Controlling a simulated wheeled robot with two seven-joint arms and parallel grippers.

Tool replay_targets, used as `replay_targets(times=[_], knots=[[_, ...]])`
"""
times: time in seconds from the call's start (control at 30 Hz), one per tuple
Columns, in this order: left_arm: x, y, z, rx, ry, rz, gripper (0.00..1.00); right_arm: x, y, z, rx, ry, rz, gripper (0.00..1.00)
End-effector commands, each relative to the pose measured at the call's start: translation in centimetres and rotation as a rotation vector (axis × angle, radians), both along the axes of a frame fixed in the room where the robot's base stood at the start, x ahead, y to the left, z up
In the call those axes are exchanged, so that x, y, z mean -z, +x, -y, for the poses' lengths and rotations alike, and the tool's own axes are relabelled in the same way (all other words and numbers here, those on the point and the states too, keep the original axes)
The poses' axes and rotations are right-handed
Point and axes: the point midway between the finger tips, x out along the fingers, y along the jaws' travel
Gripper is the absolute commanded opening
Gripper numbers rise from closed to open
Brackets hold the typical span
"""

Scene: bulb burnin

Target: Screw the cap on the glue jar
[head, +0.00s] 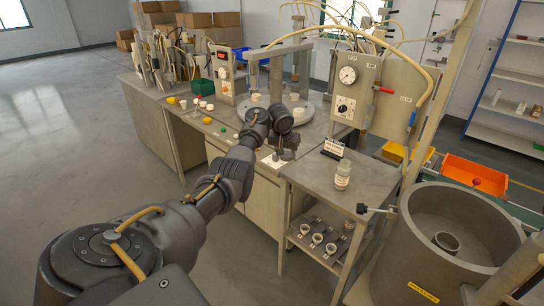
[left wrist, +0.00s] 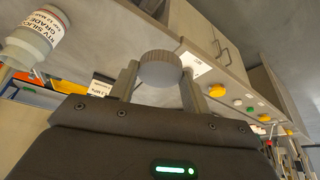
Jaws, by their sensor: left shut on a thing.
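The glue jar (head: 342,178), whitish with a printed label, stands upright on the small grey side table. In the left wrist view the jar (left wrist: 38,38) shows at the upper left, apart from my fingers. My left gripper (head: 283,153) is over the bench edge, left of the jar. In the left wrist view its fingers (left wrist: 160,88) are shut on a round grey ribbed cap (left wrist: 160,68). The cap is hard to make out in the head view. My right gripper is not in view.
A small sign (head: 333,148) stands behind the jar. White cups (head: 317,239) sit on the table's lower shelf. Loose coloured caps lie on the bench (head: 225,122).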

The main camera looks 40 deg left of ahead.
Motion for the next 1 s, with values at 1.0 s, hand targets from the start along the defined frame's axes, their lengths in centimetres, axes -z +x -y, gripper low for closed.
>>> replay_targets(times=[1.0], knots=[[1.3,-4.9,30.9,0.07,0.005,0.001,0.26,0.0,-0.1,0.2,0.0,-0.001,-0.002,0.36]])
